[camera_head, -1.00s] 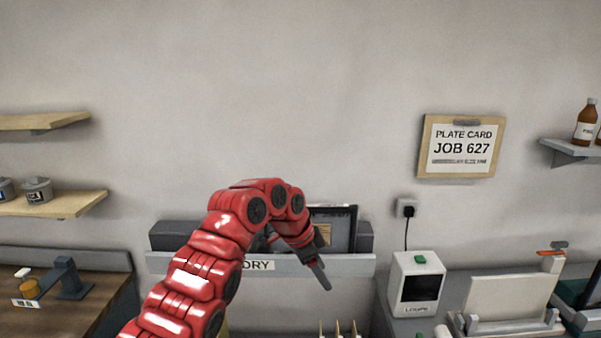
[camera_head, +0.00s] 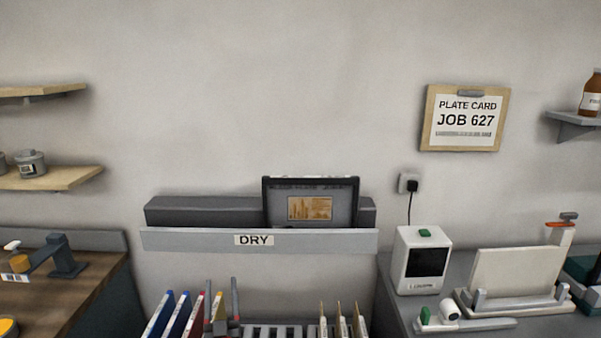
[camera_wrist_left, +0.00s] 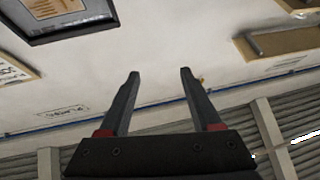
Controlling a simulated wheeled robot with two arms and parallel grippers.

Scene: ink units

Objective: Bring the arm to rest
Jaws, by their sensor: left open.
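My left gripper (camera_head: 221,287) shows low in the head view, its two dark fingers pointing up and standing apart. In the left wrist view it (camera_wrist_left: 160,74) is open, with nothing between the fingers. The rest of my left arm is below the picture. The gripper is in front of and below the grey drying rack (camera_head: 190,238) labelled DRY. My right gripper is not in view.
A dark-framed plate (camera_head: 284,208) stands in the rack. Coloured folders (camera_head: 172,318) and wooden-tipped items (camera_head: 340,325) stand close by the gripper. A white device (camera_head: 408,270) sits on the right counter. The wall above is clear.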

